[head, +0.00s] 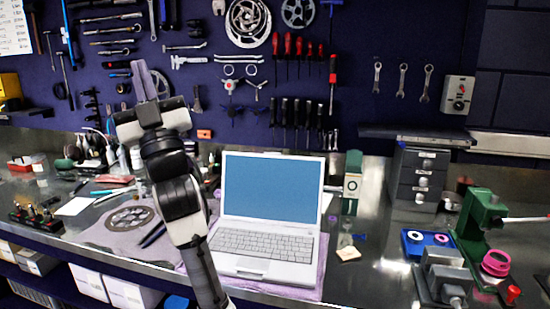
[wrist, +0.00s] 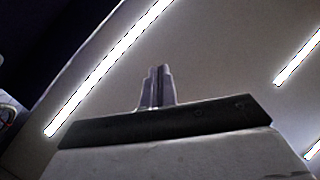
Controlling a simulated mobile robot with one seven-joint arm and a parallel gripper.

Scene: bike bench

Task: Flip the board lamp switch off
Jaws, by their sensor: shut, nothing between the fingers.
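The lever's position is too small to tell. My gripper (head: 147,72) points upward in front of the tool board at the left, far from the switch box. In the wrist view, its two fingers (wrist: 156,72) are together with nothing between them.
An open laptop (head: 270,200) stands on the bench right of my arm. A shelf ledge (head: 420,133) and grey drawers (head: 420,178) lie below the switch box. A green machine (head: 482,215) stands at the right. Spanners (head: 403,82) hang left of the box.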

